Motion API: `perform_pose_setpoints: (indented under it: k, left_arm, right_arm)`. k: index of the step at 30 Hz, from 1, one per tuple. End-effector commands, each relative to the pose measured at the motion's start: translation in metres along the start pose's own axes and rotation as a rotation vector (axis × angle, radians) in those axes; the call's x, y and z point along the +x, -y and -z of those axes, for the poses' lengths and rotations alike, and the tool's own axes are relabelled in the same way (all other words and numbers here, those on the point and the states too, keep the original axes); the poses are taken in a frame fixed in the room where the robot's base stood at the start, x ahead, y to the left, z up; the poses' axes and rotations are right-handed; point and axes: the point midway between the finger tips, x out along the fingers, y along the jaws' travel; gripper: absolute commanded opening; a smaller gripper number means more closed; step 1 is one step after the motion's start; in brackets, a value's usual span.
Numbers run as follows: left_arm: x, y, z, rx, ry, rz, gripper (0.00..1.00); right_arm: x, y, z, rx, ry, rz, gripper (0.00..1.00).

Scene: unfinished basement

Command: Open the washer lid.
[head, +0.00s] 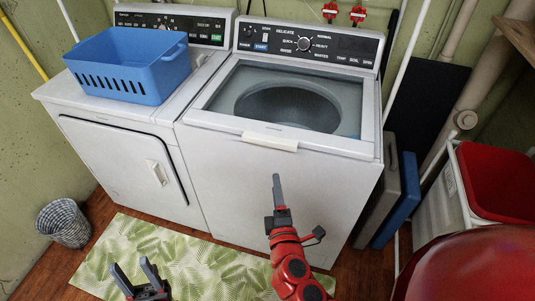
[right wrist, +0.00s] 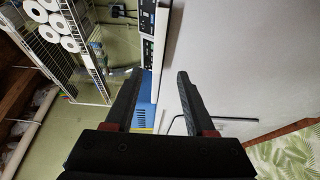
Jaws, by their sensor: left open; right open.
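The white washer (head: 265,185) stands on the right. Its lid (head: 290,98) lies flat and looks closed, with a large window showing the round drum below. A pale handle (head: 270,141) sits at the middle of the lid's front edge. My right gripper (head: 277,182) is upright in front of the washer, below the handle and apart from it. In the right wrist view its two fingers (right wrist: 158,75) are spread, with nothing between them; the pale washer surface (right wrist: 240,65) fills the right side. My left gripper (head: 135,272) is open and empty, low over the mat.
A white dryer (head: 130,165) adjoins the washer on the left, with a blue basket (head: 130,65) on top. A wicker bin (head: 64,222) stands at left. Folded panels (head: 400,200) and a red-and-white bin (head: 455,185) stand at right. A leaf-patterned mat (head: 170,255) covers the floor in front.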

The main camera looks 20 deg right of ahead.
Motion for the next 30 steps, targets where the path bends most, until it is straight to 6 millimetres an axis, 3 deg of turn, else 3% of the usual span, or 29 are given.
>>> perform_pose_setpoints:
  k: [6, 15, 21, 30]
  left_arm:
    - [0.021, 0.001, 0.004, 0.0, 0.0, 0.0, 0.5]
    - [0.036, 0.002, 0.006, 0.0, 0.0, 0.0, 0.5]
    - [0.04, 0.002, 0.007, 0.0, 0.0, 0.0, 0.5]
    - [0.041, 0.002, 0.007, 0.0, 0.0, 0.0, 0.5]
  right_arm:
    - [0.052, -0.006, 0.001, 0.003, 0.001, -0.004, 0.55]
    - [0.113, -0.003, 0.001, 0.002, -0.001, -0.001, 0.55]
    - [0.137, -0.001, 0.001, 0.002, -0.001, 0.0, 0.55]
    - [0.144, 0.0, 0.002, 0.002, -0.005, 0.0, 0.55]
